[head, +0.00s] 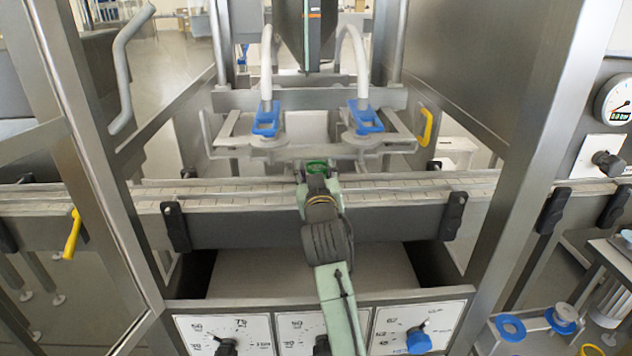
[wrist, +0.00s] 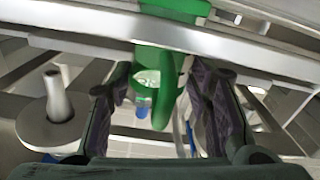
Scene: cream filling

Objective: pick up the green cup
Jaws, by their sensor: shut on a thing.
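The green cup (head: 316,165) is at the conveyor, near the middle of the head view, at the end of my arm. My gripper (head: 318,177) is at its near side and hides part of it. In the wrist view, the cup's green body and curved handle (wrist: 165,95) lie between the two dark fingers of my gripper (wrist: 160,100). My gripper is shut on the cup. I cannot tell exactly where the fingers touch it, or whether the cup is clear of the belt.
The conveyor (head: 400,190) with metal rails runs left to right. Two blue-clamped nozzles (head: 265,120) (head: 364,118) with white hoses stand just behind the cup. Metal frame posts (head: 530,150) stand on both sides. A panel with knobs (head: 417,325) is in front, below.

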